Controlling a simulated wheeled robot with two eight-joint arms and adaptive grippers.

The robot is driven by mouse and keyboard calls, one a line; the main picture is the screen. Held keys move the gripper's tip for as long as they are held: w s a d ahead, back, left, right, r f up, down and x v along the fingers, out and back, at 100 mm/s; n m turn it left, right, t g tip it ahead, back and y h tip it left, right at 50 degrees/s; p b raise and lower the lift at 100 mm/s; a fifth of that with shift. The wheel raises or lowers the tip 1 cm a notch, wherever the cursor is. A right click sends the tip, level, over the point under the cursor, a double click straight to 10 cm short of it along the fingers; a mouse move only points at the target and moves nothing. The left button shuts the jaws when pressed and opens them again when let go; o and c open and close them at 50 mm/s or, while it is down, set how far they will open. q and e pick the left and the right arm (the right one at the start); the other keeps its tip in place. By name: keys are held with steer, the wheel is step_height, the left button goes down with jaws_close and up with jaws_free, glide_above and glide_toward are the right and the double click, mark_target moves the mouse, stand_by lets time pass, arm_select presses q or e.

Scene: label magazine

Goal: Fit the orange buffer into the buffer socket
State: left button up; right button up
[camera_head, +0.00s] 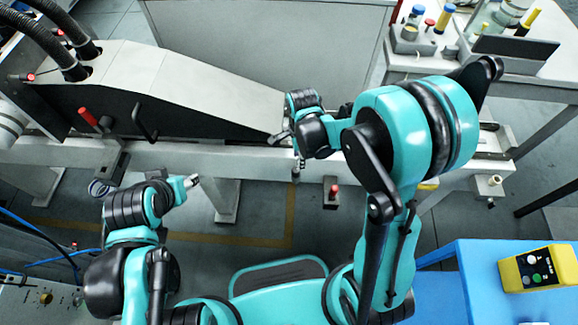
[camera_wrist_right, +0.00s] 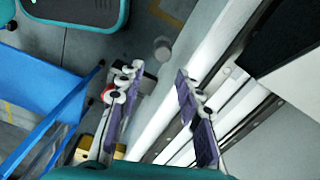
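I cannot pick out the orange buffer or its socket with certainty. A small yellow-orange piece (camera_head: 428,184) shows at the rail's right part, partly hidden by my right arm. A yellow-orange patch also shows in the right wrist view (camera_wrist_right: 118,152), behind a finger. My right gripper (camera_head: 288,140) is over the long pale rail, near the narrow end of the sloped housing. In the right wrist view its purple-padded fingers (camera_wrist_right: 158,76) are spread with nothing between them. My left gripper (camera_head: 190,182) is in front of the rail at left, apart from it; its finger gap is unclear.
The pale rail (camera_head: 220,158) runs across, with the sloped grey housing (camera_head: 185,85) behind it. A red-topped post (camera_head: 333,192) and a cream knob (camera_head: 493,182) stand along its front. A blue table (camera_head: 487,275) holds a yellow control box (camera_head: 535,268). A bottle bench (camera_head: 480,60) stands back right.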

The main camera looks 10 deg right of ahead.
mark_target(296, 170)
step_height(296, 170, down, 2)
steer(key=shift+f+b, duration=0.1)
steer(key=shift+b, duration=0.35)
steer(key=f+b, duration=0.1)
steer(key=f, duration=0.2)
steer(key=f+b, duration=0.1)
steer(key=shift+w+a+f+b, duration=0.1)
steer(key=shift+a+f+b, duration=0.05)
steer(key=shift+a+b, duration=0.2)
steer(key=shift+f, duration=0.5)
steer(key=shift+r, duration=0.1)
steer(key=shift+c, duration=0.6)
jaws_close()
